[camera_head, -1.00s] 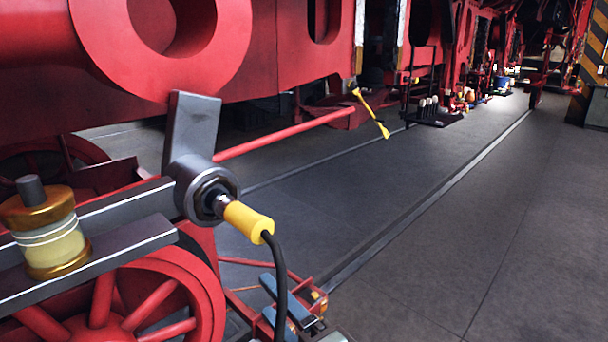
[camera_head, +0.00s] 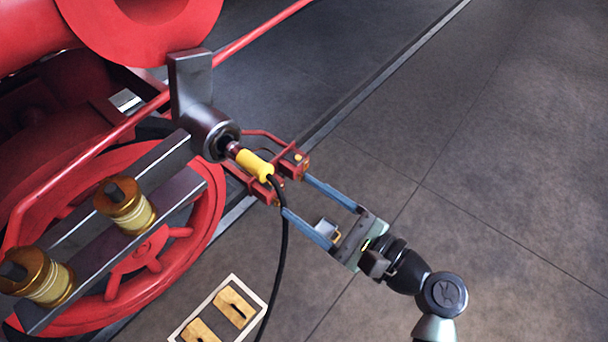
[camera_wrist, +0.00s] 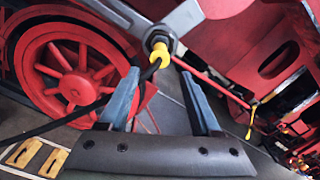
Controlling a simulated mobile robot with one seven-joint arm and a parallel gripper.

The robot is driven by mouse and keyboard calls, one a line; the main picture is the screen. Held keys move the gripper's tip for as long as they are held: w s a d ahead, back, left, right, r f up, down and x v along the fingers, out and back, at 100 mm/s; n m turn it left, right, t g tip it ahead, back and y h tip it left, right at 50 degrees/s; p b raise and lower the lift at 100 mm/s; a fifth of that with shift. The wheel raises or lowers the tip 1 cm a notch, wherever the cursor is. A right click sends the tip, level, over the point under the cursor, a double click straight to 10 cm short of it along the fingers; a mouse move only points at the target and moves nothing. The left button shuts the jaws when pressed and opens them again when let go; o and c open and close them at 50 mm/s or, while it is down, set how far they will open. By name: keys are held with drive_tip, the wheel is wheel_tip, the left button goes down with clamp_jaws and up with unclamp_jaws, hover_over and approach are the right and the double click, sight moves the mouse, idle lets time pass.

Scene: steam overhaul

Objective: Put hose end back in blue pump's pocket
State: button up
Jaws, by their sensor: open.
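The hose end (camera_head: 255,164) has a yellow sleeve and a metal tip, and it sits at a dark round socket (camera_head: 215,140) on the locomotive's grey bracket. Its black hose (camera_head: 284,235) hangs down from the sleeve. In the wrist view the hose end (camera_wrist: 158,52) appears ahead, between and beyond the fingertips. My gripper (camera_head: 297,195) is open, with two blue-grey fingers pointing toward the hose end from the lower right. Nothing is held between the fingers. In the wrist view my gripper (camera_wrist: 158,75) is also empty. No blue pump or pocket is visible.
A red wheel (camera_head: 205,220) and a grey rail bar with brass cups (camera_head: 125,205) lie left of the hose. A pale tray (camera_head: 263,303) with yellow-brown blocks is on the floor below. The grey floor at right is clear. A red rod (camera_head: 265,35) runs above the bracket.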

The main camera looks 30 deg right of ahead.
sight(268, 175)
drive_tip(key=shift+b+x, duration=0.55)
drive_tip(key=shift+x, duration=3.9)
drive_tip(key=shift+f, duration=0.1)
drive_tip(key=shift+c, duration=0.3)
clamp_jaws()
drive_tip(key=shift+s, duration=0.1)
drive_tip(key=shift+p+v, duration=0.4)
drive_tip(key=shift+v, duration=2)
